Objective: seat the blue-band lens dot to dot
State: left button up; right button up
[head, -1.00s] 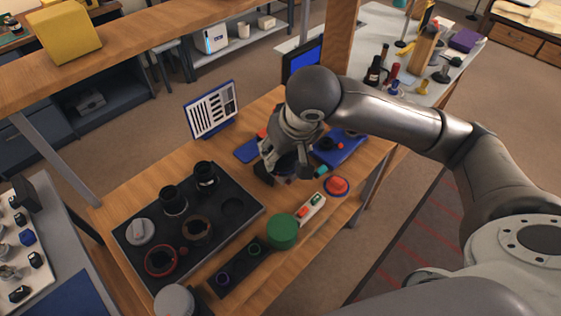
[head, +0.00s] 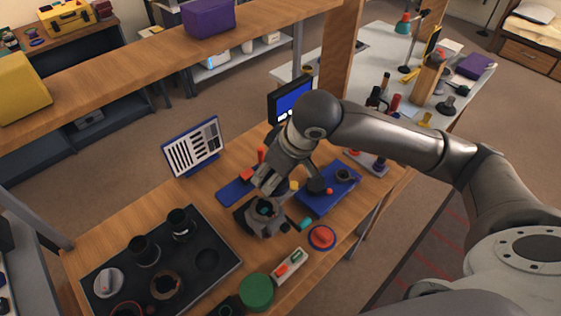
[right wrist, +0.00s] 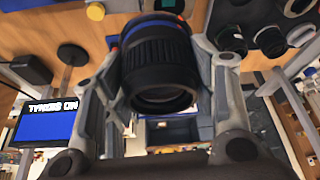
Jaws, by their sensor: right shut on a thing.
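In the right wrist view a black ribbed lens with a blue band (right wrist: 158,62) sits between the two fingers of my right gripper (right wrist: 160,90). Its open dark end faces the camera, and the blue band is near its far end. In the head view my right gripper (head: 268,186) is tilted down beside a dark grey holder-like piece (head: 262,222) with a teal spot; the held lens is hard to make out there. I cannot tell whether lens and holder touch. No alignment dots are legible. My left gripper is not in view.
A black tray (head: 222,277) with several lens parts lies at left front. A blue tray (head: 325,203) with small parts lies right of the gripper. A red button (head: 321,237), green cylinder (head: 256,291) and chart stand (head: 193,146) are near. A shelf beam (head: 130,75) crosses behind.

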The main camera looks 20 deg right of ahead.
aim_at(260, 185)
jog(key=n, duration=0.1)
jog(key=a+n+p, duration=0.1)
jog(key=shift+w+f+n+g+y, duration=0.15)
jog(key=shift+w+n+g+y, duration=0.15)
jog(key=shift+g+y, duration=0.1)
jog(key=shift+a+f+n+y+p, duration=0.2)
jog(key=shift+n+p, duration=0.1)
jog(key=shift+n, duration=0.3)
jog(key=shift+a+f+n+y+p, duration=0.2)
jog(key=shift+n+p, duration=0.1)
jog(key=shift+n, duration=0.3)
jog(key=shift+a+f+n+g+p, duration=0.15)
jog(key=shift+a+n+g+p, duration=0.15)
jog(key=shift+a+n+g, duration=0.35)
jog(key=shift+d+f+n+b, duration=0.25)
jog(key=shift+f+b, duration=0.45)
jog(key=shift+b, duration=0.1)
notch_tip(260, 185, down, 3)
jog(key=b, duration=0.4)
jog(key=shift+f, duration=0.85)
jog(key=shift+r, duration=0.1)
jog(key=shift+p, duration=0.55)
